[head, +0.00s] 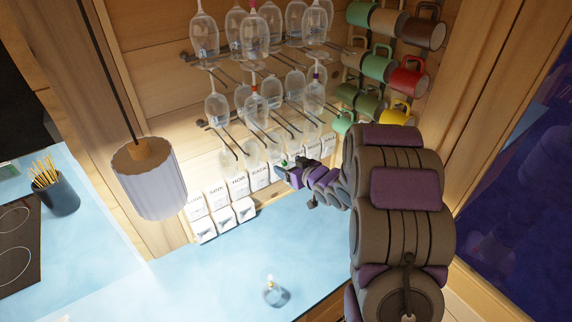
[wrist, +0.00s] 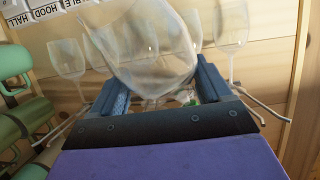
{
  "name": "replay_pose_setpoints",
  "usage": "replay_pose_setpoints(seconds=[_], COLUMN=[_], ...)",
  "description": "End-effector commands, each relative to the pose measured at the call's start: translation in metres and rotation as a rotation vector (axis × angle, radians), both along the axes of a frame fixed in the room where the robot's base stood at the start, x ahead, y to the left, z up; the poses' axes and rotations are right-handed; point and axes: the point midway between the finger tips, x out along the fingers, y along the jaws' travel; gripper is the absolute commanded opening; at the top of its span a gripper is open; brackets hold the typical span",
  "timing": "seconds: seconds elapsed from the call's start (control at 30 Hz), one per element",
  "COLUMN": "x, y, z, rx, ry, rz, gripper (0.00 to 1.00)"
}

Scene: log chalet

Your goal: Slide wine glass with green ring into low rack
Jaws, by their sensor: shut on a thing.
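My gripper (head: 284,171) is shut on a clear wine glass, in front of the lower part of the wall racks. In the wrist view the glass bowl (wrist: 150,48) is large and tilted beyond my gripper's two blue fingers (wrist: 163,86). A small green patch (wrist: 191,98), probably its ring, shows near the stem between the fingers. In the head view the held glass is hard to separate from the hanging glasses behind. The low rack (head: 234,147) has thin metal rods on the wall; its rods also show in the wrist view (wrist: 262,104). Stem contact with the rods cannot be told.
Several glasses (head: 254,107) hang bowl-down from upper racks; two glasses (wrist: 67,60) (wrist: 231,29) flank mine closely. Mugs (head: 408,78) hang at the right. Another glass (head: 275,292) stands on the blue counter (head: 200,285). A lamp (head: 150,185) hangs left.

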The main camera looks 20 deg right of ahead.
Motion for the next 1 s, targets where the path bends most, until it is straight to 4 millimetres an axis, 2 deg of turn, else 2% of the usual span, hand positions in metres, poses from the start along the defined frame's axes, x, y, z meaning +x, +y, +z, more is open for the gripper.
replay_pose_setpoints(seconds=[0.03, 0.07, 0.13, 0.17, 0.2, 1.0], x=[-0.002, -0.004, -0.007, -0.008, -0.01, -0.044], y=[-0.001, -0.001, -0.002, -0.002, -0.002, -0.012], z=[0.0, 0.001, 0.001, 0.002, 0.002, 0.003], rx=[0.0, 0.0, -0.001, -0.001, 0.0, 0.0], ry=[-0.001, -0.001, -0.002, -0.002, -0.003, -0.003], rz=[-0.001, -0.001, -0.001, -0.001, -0.001, -0.001], gripper=[0.53, 0.46, 0.25, 0.02, 0.0, 0.0])
